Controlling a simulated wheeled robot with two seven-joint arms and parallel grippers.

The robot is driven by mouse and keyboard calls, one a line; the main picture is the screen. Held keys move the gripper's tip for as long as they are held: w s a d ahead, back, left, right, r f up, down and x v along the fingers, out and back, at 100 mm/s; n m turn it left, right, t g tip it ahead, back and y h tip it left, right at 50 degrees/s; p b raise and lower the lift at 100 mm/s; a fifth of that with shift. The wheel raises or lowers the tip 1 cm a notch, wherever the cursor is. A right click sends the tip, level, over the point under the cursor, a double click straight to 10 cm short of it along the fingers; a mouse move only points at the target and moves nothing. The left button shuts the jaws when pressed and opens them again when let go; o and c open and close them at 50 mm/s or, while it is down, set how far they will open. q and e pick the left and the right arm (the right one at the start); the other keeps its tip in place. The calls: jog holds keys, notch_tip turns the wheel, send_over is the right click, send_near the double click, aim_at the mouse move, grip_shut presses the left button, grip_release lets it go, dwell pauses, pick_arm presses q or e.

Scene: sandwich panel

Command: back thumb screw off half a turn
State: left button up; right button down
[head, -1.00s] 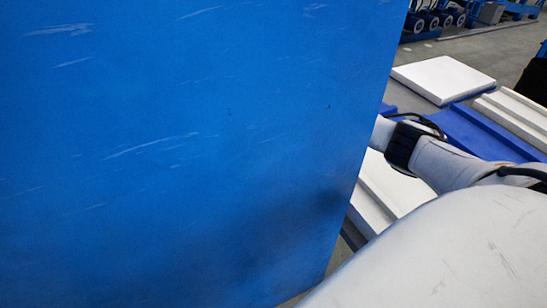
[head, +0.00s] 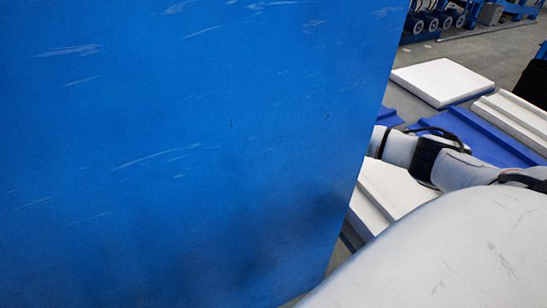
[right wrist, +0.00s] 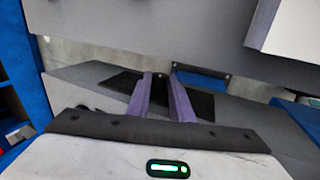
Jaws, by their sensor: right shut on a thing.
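In the right wrist view, my right gripper (right wrist: 161,78) has its two purple fingers close together with a narrow gap. They are shut on a small dark thing at the tips, which I take to be the back thumb screw; it is mostly hidden between the fingers. How far the screw is turned cannot be seen. In the head view, a large scratched blue panel (head: 180,150) fills the left and middle. My right arm passes behind its right edge, so that gripper is hidden there. My left gripper is in neither view.
A white slab (head: 442,80) and blue and white panels lie on the floor at the right. In the right wrist view, a grey surface (right wrist: 150,30) spans the top, a white block (right wrist: 285,28) hangs at upper right, and a blue upright (right wrist: 20,70) stands at left.

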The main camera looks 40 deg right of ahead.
jog(key=shift+s+t+b, duration=0.2)
jog(key=shift+t+b, duration=0.45)
jog(key=shift+t, duration=0.35)
jog(key=c, duration=1.6)
grip_release()
jog(key=v, duration=1)
jog(key=shift+s+a+r, duration=0.1)
jog(key=shift+a, duration=0.15)
